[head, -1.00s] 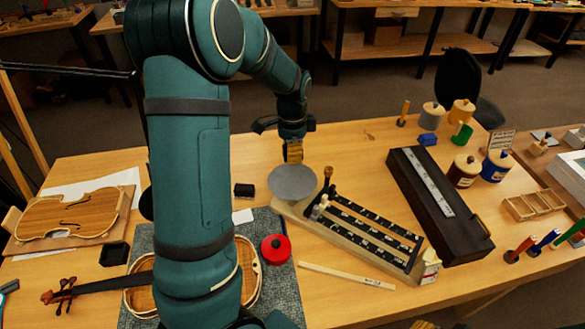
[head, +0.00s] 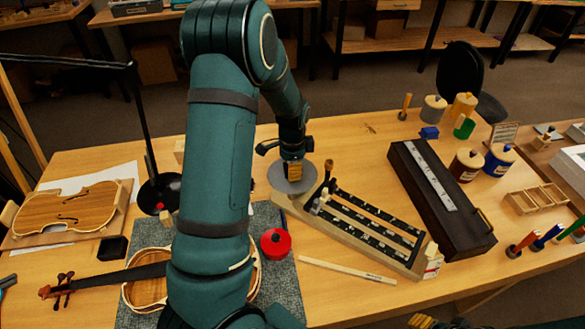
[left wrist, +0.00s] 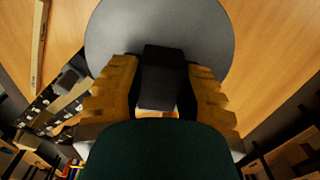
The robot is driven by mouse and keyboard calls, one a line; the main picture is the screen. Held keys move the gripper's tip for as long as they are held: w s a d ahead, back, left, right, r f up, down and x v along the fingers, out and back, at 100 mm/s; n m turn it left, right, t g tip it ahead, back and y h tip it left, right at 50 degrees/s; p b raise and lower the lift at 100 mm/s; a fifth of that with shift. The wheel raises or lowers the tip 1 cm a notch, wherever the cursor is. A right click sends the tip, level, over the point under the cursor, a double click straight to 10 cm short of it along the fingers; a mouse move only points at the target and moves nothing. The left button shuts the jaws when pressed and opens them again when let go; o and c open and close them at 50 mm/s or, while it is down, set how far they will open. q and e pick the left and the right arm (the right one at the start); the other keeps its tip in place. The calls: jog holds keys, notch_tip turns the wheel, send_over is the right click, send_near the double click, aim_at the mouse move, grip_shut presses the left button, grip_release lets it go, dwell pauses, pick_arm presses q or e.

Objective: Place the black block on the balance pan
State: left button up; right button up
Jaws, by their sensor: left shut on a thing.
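My left gripper (head: 294,172) is over the round grey balance pan (head: 308,180), at the far left end of the wooden balance. In the left wrist view, its two yellow ribbed fingers are shut on the black block (left wrist: 163,82), one on each side. The pan (left wrist: 160,25) fills the space behind the block there. I cannot tell whether the block touches the pan. In the head view the block is not clearly visible. Part of my right gripper (head: 424,321) shows at the bottom edge; its opening cannot be read.
A long dark case (head: 440,200) lies right of the balance. A violin body (head: 70,210) and a lamp stand at the left. Jars stand at the back right.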

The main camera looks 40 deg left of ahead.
pick_arm(q)
jog(key=shift+r, duration=0.1)
jog(key=o, duration=0.9)
jog(key=shift+o, duration=0.2)
jog(key=shift+r, duration=0.4)
notch_tip(320, 180, up, 11)
jog(key=p, duration=0.1)
jog(key=shift+s, duration=0.1)
